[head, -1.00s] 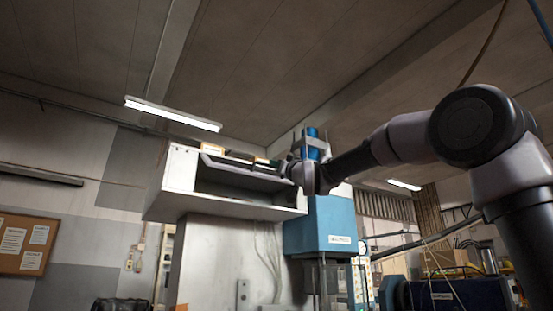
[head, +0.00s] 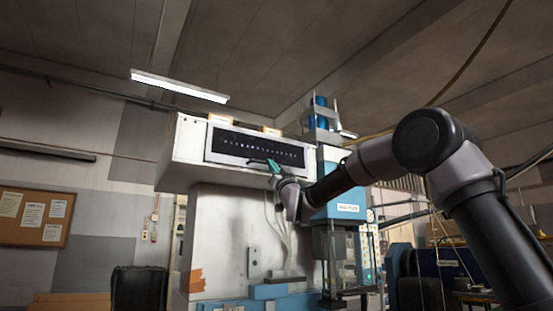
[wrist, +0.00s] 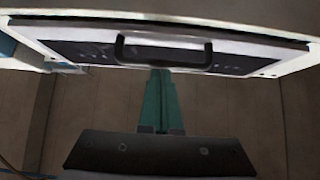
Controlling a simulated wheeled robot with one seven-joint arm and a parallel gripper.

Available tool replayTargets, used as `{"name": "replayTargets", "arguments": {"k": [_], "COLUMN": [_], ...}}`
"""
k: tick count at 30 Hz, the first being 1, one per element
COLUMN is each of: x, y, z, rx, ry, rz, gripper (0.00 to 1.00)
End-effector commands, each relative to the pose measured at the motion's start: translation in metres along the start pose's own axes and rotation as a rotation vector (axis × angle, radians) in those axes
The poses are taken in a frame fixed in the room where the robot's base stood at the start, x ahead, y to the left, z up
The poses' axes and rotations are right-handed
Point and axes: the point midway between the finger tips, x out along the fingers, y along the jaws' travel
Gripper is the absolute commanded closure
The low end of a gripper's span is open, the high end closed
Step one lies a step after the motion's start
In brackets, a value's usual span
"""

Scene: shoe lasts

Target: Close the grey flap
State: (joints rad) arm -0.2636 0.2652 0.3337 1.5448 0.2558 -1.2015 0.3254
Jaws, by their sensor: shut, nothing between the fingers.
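The grey flap (head: 230,145) is on the front of a white wall-mounted cabinet (head: 181,145). It has a grey rim and a dark front panel with a row of small light marks. It hangs down across the opening and hides the inside. In the wrist view the flap (wrist: 68,47) shows a black bar handle (wrist: 164,62), with a thin dark line along its edge. I cannot tell if it sits fully flush. My gripper (head: 270,164), with green fingers, is shut and empty at the flap's lower edge. In the wrist view my gripper (wrist: 160,75) is just below the handle; contact is unclear.
A blue machine (head: 340,206) stands right of the cabinet, close to my arm. Small orange-brown boxes (head: 221,118) are on top of the cabinet. A dark chair (head: 139,290) is at lower left. The space in front of the cabinet's left part is clear.

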Motion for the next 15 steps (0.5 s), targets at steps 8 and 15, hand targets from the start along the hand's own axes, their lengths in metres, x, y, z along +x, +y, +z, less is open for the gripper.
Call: {"name": "replayTargets", "arguments": {"k": [8,15], "x": [0.007,0.01], "y": [0.001,0.002], "z": [0.019,0.025], "rx": [0.001,0.001], "ry": [-0.003,-0.005], "rz": [0.001,0.003], "gripper": [1.0,1.0]}}
